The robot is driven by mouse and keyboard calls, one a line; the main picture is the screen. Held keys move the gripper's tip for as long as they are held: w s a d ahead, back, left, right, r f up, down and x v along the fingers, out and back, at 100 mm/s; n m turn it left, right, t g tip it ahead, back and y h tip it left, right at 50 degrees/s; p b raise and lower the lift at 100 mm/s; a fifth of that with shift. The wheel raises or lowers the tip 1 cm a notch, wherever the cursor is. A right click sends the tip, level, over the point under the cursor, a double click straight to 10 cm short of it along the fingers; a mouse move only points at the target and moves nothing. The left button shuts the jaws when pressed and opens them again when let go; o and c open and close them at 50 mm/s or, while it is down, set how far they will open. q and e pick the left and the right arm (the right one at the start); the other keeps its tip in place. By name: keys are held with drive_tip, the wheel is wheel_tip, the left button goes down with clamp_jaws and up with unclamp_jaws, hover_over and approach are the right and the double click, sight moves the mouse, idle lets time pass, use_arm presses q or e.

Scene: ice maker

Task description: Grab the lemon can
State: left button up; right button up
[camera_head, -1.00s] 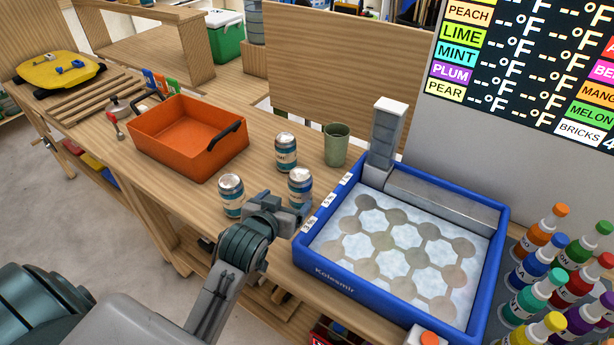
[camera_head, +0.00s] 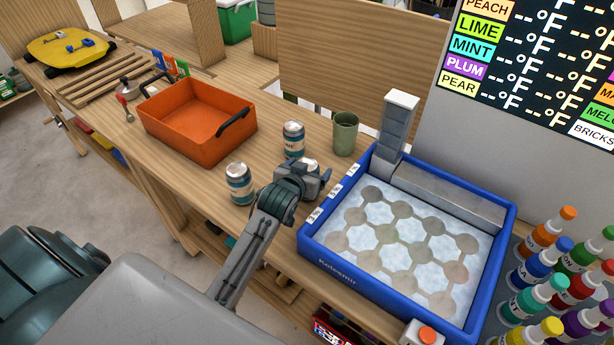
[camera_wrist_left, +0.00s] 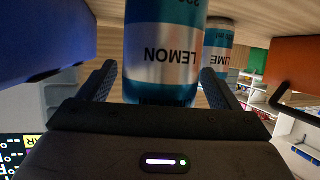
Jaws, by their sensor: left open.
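The lemon can (camera_wrist_left: 165,50), silver with a blue band and the word LEMON, fills the middle of the left wrist view, upside down. It stands between the two fingers of my left gripper (camera_wrist_left: 158,84), which are open on either side of it. In the head view my left gripper (camera_head: 310,172) covers most of the can (camera_head: 309,162) beside the blue ice maker; only its top shows. A can marked LIME (camera_wrist_left: 217,48) is behind it in the wrist view. My right gripper is not in view.
Two other cans stand close by, one to the left (camera_head: 240,184) and one behind (camera_head: 293,140). A green cup (camera_head: 345,134) is at the back. The orange bin (camera_head: 172,140) lies left; the blue ice maker (camera_head: 340,269) is close on the right.

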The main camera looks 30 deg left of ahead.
use_arm(q)
drive_tip(key=shift+w+f, duration=0.2)
drive_tip(key=shift+w, duration=0.2)
drive_tip(key=c, duration=1.3)
drive_tip(key=shift+r, duration=0.1)
